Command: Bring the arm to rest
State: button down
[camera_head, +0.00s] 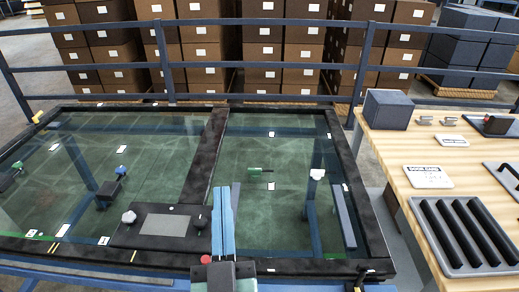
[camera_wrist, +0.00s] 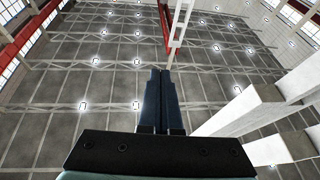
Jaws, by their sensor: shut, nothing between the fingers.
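My gripper (camera_wrist: 162,74) shows in the wrist view with its two dark fingers side by side, closed and with nothing between them. Nothing is seen touching the fingers.
A large dark frame with glass panes (camera_head: 205,160) fills the middle. A wooden table (camera_head: 400,195) at right carries a ribbed tray (camera_head: 432,240), a dark box (camera_head: 388,109) and a white card (camera_head: 428,177). A blue railing (camera_head: 200,64) and stacked cartons (camera_head: 265,45) stand behind.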

notch_tip(320, 180, up, 22)
jog(key=w+d+f+t+p, duration=0.1)
jog(key=d+t+p, duration=0.2)
jog(key=s+d+r+m+t+h+p, duration=0.1)
jog(key=s+r, duration=0.2)
jog(key=r, duration=0.6)
jog(key=s+d+r+t+h+p, duration=0.1)
jog(key=s+r, duration=0.3)
jog(key=r, duration=0.6)
jog(key=shift+d+r+m, duration=0.15)
jog(key=shift+d+m, duration=0.05)
jog(key=shift+m, duration=0.2)
jog(key=shift+a, duration=0.1)
